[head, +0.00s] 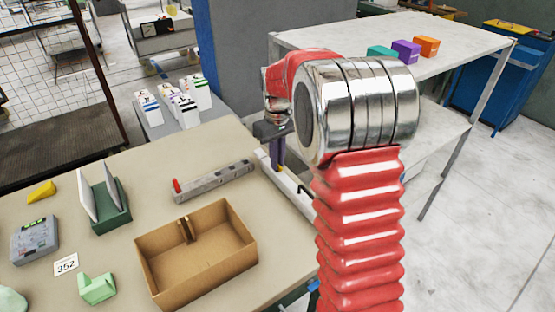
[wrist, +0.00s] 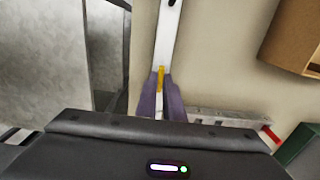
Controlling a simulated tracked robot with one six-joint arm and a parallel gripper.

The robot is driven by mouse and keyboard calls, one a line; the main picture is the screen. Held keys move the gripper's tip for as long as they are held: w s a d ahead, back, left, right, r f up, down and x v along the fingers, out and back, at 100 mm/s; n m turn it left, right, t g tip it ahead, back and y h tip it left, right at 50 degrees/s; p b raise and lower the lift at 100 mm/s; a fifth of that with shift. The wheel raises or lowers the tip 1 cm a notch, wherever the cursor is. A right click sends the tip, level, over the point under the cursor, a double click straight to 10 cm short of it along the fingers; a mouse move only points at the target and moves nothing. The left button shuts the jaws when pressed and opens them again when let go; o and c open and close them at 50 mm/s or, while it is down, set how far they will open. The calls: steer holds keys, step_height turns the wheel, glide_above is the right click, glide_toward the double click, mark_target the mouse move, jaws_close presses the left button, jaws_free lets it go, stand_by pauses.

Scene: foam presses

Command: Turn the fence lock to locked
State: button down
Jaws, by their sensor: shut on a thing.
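The fence is a white rail (head: 296,193) along the right edge of the table; it also runs up the middle of the wrist view (wrist: 166,45). The fence lock shows as a small yellow lever (wrist: 161,75) on the rail, pointing along it in the wrist view. My gripper (head: 277,166) reaches down to the rail. Its purple fingers (wrist: 161,92) are shut on the yellow lever, one on each side. In the head view the lever is hidden behind the fingers and arm.
A grey bar with a red end (head: 214,182) lies left of my gripper. An open cardboard box (head: 200,280) stands in front of it. A green holder with white plates (head: 112,215) stands at left. A blue-grey pillar (head: 228,60) and a white table (head: 455,50) are behind.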

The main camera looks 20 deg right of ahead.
steer(key=shift+m, duration=0.4)
steer(key=m, duration=0.9)
steer(key=shift+m, duration=0.4)
steer(key=m, duration=0.3)
steer(key=shift+m, duration=2.2)
steer(key=c, duration=1.9)
jaws_free()
steer(key=shift+o, duration=0.2)
